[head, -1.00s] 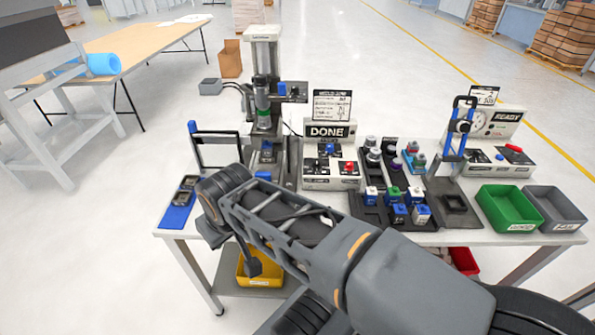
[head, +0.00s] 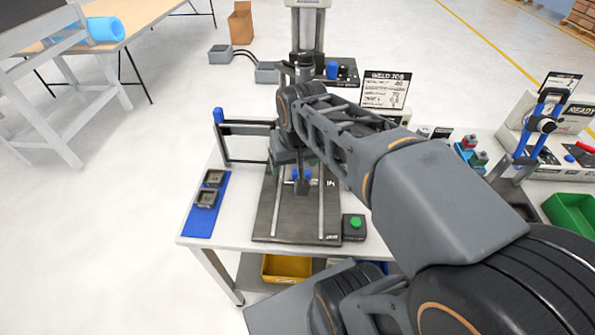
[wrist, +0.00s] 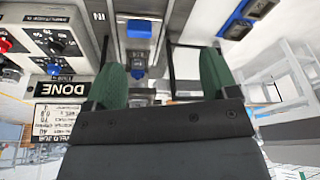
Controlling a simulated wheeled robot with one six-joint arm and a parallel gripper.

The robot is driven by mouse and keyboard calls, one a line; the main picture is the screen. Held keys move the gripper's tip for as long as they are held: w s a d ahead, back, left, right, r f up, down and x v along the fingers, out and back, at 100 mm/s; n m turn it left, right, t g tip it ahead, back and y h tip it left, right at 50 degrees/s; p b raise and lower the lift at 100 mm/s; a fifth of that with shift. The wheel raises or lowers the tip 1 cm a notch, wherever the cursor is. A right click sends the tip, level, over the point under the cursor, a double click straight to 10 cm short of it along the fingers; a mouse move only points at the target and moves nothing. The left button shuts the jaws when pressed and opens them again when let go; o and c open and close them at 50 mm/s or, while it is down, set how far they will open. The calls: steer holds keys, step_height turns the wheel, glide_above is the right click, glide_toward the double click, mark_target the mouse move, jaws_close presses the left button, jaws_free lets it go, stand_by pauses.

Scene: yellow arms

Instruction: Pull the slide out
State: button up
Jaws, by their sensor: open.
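The slide's blue block (head: 297,174) shows beside my gripper on the dark base plate (head: 268,222) with two pale rails, below the press (head: 309,32). My gripper (head: 302,186) points down over this plate, and my wrist hides much of the slide. In the wrist view the blue block (wrist: 139,28) lies ahead of and between the green fingers of my gripper (wrist: 160,76). The fingers are spread, with nothing held. I cannot tell whether a finger touches the slide.
A black frame with a blue top (head: 218,116) stands left of the plate. A blue mat (head: 198,222) with two small dark parts lies at the table's left. A green button box (head: 354,226) sits at the plate's right front corner. The weld job sign (head: 386,90) stands behind my arm.

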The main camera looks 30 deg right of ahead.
steer(key=shift+o, duration=0.7)
steer(key=w+d+f+m+g+b, duration=0.3)
steer(key=w+d, duration=0.4)
steer(key=w, duration=0.3)
step_height(320, 180, down, 3)
steer(key=shift+w+d+r+m+b, duration=0.15)
steer(key=shift+w+r+m+b, duration=0.1)
steer(key=shift+m+b, duration=0.3)
step_height(320, 180, down, 14)
steer(key=shift+w+d+r, duration=0.1)
steer(key=shift+w, duration=0.05)
steer(key=shift+c, duration=0.4)
steer(key=c, duration=1.2)
